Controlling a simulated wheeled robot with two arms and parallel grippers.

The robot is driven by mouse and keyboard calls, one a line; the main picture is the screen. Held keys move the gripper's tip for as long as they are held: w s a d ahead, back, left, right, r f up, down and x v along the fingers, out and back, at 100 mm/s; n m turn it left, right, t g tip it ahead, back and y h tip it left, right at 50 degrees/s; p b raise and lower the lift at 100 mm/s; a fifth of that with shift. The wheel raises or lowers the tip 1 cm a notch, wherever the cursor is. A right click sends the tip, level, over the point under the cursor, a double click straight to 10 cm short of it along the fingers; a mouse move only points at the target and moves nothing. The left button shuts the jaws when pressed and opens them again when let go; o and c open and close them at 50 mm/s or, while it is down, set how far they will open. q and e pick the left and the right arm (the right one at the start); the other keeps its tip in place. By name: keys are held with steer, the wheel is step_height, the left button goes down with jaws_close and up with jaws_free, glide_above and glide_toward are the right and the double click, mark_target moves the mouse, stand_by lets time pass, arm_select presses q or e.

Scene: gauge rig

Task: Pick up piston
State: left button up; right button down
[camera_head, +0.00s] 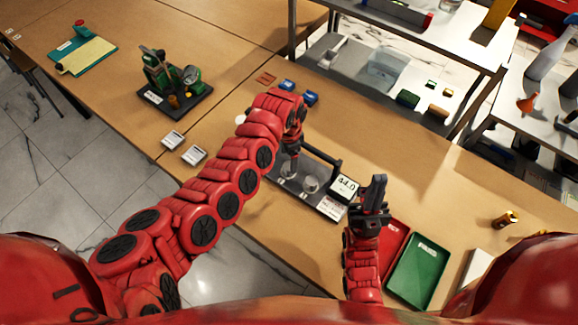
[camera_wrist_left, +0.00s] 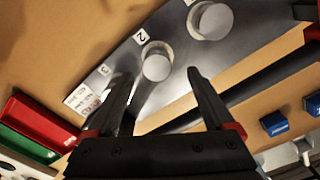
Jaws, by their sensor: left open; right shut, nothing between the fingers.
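My left gripper (camera_head: 291,153) is above the dark gauge rig (camera_head: 272,180) in the head view. In the left wrist view the left gripper (camera_wrist_left: 157,76) is open, its two dark fingers spread apart. A pale metal cylinder, likely a piston (camera_wrist_left: 157,66), shows between the fingertips beside the label 2; contact cannot be told. A second pale cylinder (camera_wrist_left: 212,20) stands beside it, further up. Two pale round pieces also show on the rig in the head view, one a cylinder (camera_head: 310,184). My right gripper (camera_head: 375,187) is shut and empty beside the rig.
A display reading about 44.0 (camera_head: 345,187) stands at the rig's right end. A green tray (camera_head: 419,268) and a red tray (camera_head: 391,247) lie to the right. Blue blocks (camera_head: 311,98) lie behind the arm. A green fixture (camera_head: 160,75) stands further left.

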mark_target(289, 166)
arm_select(q)
steer(key=f, duration=0.3)
steer(key=f+p, duration=0.1)
steer(key=shift+s+f, duration=0.25)
steer(key=shift+s, duration=0.1)
steer(key=shift+w+f, duration=0.15)
steer(key=shift+f, duration=0.25)
jaws_close()
